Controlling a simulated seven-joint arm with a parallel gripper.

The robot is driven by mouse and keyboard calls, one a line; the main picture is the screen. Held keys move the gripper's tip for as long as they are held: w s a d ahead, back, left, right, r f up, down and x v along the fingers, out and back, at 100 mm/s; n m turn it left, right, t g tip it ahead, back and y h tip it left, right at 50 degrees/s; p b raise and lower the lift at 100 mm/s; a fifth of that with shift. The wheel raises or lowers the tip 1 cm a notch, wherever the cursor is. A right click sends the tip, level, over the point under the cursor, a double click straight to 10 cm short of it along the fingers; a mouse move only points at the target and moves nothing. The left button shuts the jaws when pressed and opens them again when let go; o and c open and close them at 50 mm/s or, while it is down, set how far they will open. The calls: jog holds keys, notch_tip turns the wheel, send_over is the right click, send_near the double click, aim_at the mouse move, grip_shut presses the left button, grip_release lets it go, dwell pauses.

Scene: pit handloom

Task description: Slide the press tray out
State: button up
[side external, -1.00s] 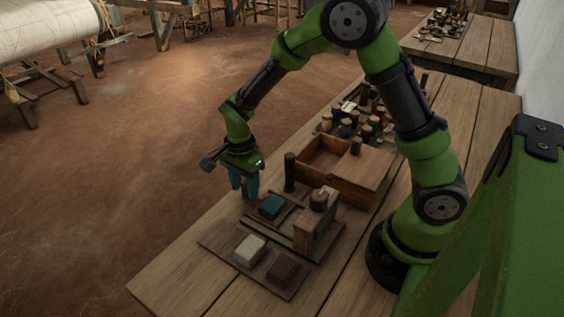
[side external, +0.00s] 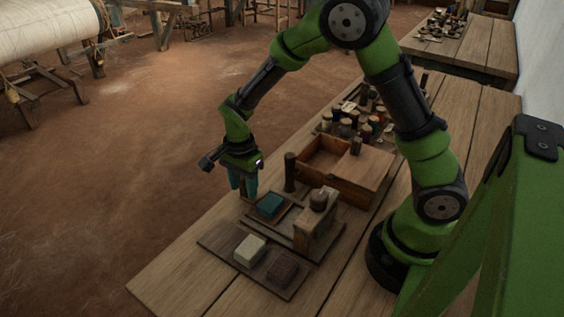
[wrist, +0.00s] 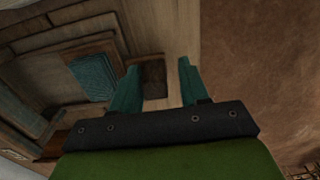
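The press tray (side external: 284,217) is a shallow wooden tray holding a teal block (side external: 269,205), at the front of the wooden press (side external: 317,222). In the wrist view the teal block (wrist: 92,75) lies left of the fingers, inside the tray's rim. My gripper (side external: 244,194) points down at the tray's outer end, near the table's left edge. In the wrist view its teal fingers (wrist: 157,92) are apart, with a dark brown piece (wrist: 152,74) between and beyond them. A gap shows beside the right finger. Whether they touch this piece is unclear.
A dark board (side external: 229,254) in front carries a pale block (side external: 250,250) and a brown block (side external: 282,267). A dark upright post (side external: 290,172) stands close to my gripper. A wooden box (side external: 345,180) and several jars are behind. Open floor lies left of the table.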

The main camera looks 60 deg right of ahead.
jog(key=shift+o, duration=0.3)
jog(key=shift+o, duration=0.5)
jog(key=shift+r, duration=3.2)
jog(key=shift+n, duration=0.5)
jog(key=s+n, duration=0.2)
jog(key=shift+a+n, duration=0.25)
jog(key=shift+n, duration=0.15)
jog(key=s+d+r+n+t+y, duration=0.1)
jog(key=s+r+n+t+y, duration=0.1)
jog(key=s+r+n+t, duration=0.5)
jog(key=s+r+n, duration=0.3)
jog(key=s+r, duration=0.4)
jog(key=r, duration=0.1)
jog(key=shift+d+r, duration=0.2)
jog(key=shift+d, duration=0.15)
